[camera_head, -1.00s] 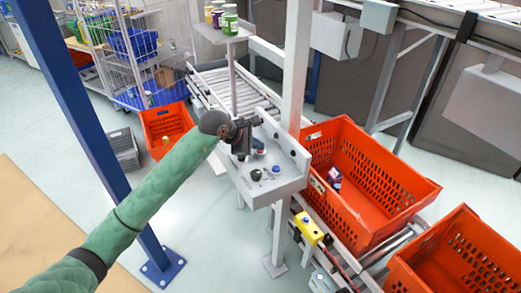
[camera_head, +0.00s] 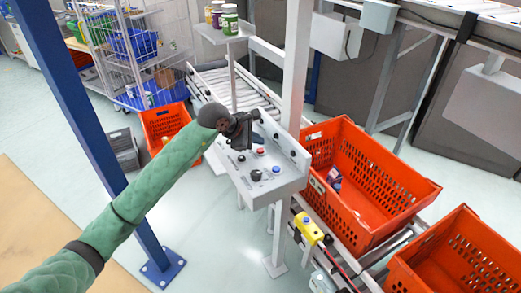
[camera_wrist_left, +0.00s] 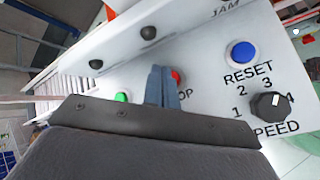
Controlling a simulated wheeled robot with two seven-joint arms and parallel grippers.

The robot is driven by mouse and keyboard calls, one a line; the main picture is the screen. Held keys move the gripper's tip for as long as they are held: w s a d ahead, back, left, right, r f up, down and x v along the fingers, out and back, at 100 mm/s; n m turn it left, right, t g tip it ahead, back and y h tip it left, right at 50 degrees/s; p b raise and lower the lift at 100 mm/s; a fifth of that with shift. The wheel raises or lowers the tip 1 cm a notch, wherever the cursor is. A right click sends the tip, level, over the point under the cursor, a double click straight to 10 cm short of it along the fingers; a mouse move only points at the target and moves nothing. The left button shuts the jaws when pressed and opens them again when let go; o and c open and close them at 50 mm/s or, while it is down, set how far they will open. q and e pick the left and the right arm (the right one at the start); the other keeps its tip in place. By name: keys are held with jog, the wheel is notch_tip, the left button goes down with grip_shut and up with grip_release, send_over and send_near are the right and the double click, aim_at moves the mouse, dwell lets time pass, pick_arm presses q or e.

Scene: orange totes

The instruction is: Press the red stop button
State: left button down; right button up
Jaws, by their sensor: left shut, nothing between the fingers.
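The red stop button (camera_head: 260,151) sits on the sloped grey control panel (camera_head: 285,183). In the left wrist view the red button (camera_wrist_left: 176,77) is partly hidden behind my fingertips, between a green button (camera_wrist_left: 122,98) and the blue RESET button (camera_wrist_left: 242,52). My left gripper (camera_head: 241,143) is over the panel's left part, shut and empty. In the left wrist view its two fingers (camera_wrist_left: 163,86) are together, pointing at the panel just left of the red button. Whether they touch it I cannot tell. My right gripper is out of view.
A black SPEED knob (camera_wrist_left: 269,106) is beside the RESET button. A white post (camera_head: 293,70) rises behind the panel. Orange totes (camera_head: 405,180) stand to the right on a conveyor. A blue post (camera_head: 75,120) is at left.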

aim_at(258, 151)
pick_arm(q)
jog(key=shift+r, duration=2.25)
jog(key=shift+d, duration=0.1)
